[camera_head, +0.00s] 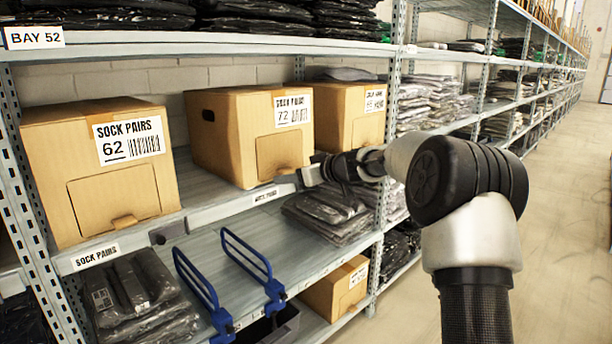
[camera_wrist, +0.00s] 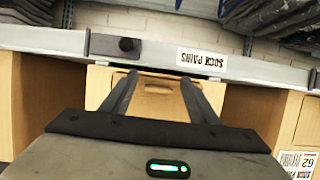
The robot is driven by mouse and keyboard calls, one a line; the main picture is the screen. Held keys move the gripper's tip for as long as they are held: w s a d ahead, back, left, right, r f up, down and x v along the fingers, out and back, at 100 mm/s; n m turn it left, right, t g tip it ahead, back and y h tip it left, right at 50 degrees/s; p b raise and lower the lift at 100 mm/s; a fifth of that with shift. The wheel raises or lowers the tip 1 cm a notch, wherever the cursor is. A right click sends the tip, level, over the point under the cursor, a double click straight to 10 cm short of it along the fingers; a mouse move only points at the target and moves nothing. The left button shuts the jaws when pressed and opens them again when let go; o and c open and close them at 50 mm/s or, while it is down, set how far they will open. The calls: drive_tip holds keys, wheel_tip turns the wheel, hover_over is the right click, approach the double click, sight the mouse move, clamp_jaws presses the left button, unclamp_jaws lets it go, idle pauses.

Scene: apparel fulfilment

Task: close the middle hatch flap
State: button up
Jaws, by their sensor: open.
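The middle cardboard box (camera_head: 225,135), labelled 72, stands on the shelf between two similar boxes. Its hatch flap (camera_head: 275,152) is on the front face, with a small tab (camera_head: 283,172) at its lower edge. I cannot tell how far the flap stands out from the box. My gripper (camera_head: 312,170) is just to the right of the flap, near its lower corner. In the wrist view, which is upside down, my gripper (camera_wrist: 158,79) has its two fingers spread and empty, pointing at the box front, with the tab (camera_wrist: 158,89) seen between them. Contact is unclear.
Box 62 (camera_head: 85,195) stands at left and another box (camera_head: 350,118) at right. The shelf edge (camera_head: 215,208) runs below the boxes. Blue dividers (camera_head: 250,258) and bagged packs (camera_head: 330,212) are on the shelf below. A metal upright (camera_head: 392,100) is behind my arm. The aisle (camera_head: 565,200) is clear.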

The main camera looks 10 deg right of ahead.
drive_tip(key=v, duration=1.7)
drive_tip(key=s+a+f+m+g+h+p, duration=0.1)
drive_tip(key=s+a+g+h, duration=0.1)
drive_tip(key=s+a, duration=0.5)
drive_tip(key=s+a+f+m+g+h+p, duration=0.15)
drive_tip(key=s+a, duration=0.25)
drive_tip(key=s, duration=0.5)
drive_tip(key=s+d+f+m+g+h+b, duration=0.1)
drive_tip(key=s+d+f+m+h, duration=0.2)
drive_tip(key=s, duration=0.8)
drive_tip(key=s+d+f+m+g+h+b, duration=0.1)
drive_tip(key=s+d+f+m+h+b, duration=0.2)
drive_tip(key=s, duration=0.8)
wheel_tip(320, 180, up, 27)
drive_tip(key=s+d+n+y+p, duration=0.1)
drive_tip(key=d+p, duration=0.1)
drive_tip(key=p, duration=2.7)
drive_tip(key=shift+s, duration=0.15)
